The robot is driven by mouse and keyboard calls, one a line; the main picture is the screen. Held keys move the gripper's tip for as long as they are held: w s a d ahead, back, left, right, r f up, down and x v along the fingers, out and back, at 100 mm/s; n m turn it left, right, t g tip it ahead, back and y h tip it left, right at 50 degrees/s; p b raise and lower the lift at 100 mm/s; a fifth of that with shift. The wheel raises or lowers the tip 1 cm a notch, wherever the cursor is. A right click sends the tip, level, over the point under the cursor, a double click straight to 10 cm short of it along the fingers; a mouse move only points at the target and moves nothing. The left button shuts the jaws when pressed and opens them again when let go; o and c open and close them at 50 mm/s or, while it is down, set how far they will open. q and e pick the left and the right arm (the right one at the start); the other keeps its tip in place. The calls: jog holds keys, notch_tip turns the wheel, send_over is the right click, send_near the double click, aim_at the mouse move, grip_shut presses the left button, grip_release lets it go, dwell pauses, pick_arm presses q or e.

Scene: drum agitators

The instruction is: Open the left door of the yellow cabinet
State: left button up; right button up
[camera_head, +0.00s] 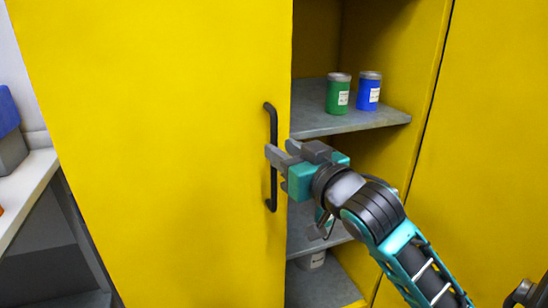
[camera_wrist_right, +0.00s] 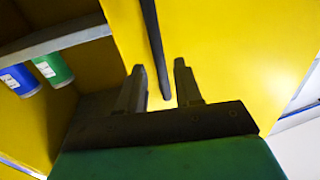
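The yellow cabinet's left door (camera_head: 170,130) stands partly open, and shelves show past its right edge. A dark vertical bar handle (camera_head: 272,120) is near that edge. It also shows in the right wrist view (camera_wrist_right: 154,45), its end between the fingertips in the picture. My right gripper (camera_head: 275,153) is at the handle's middle in the head view, fingers pointing at the door. In the wrist view its two fingers (camera_wrist_right: 160,80) are apart with nothing clamped. I cannot tell whether they straddle the bar or are just short of it. My left gripper is not in view.
A green jar (camera_head: 338,95) and a blue jar (camera_head: 369,92) stand on the upper grey shelf (camera_head: 320,122). Another container (camera_head: 311,261) is lower inside. The yellow right-hand panel (camera_head: 490,150) is beyond a dark seam. A white-topped counter (camera_head: 28,185) stands at the left.

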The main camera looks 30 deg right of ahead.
aim_at(276, 145)
jog(key=shift+w+r, duration=0.15)
jog(key=shift+w, duration=1.85)
grip_shut()
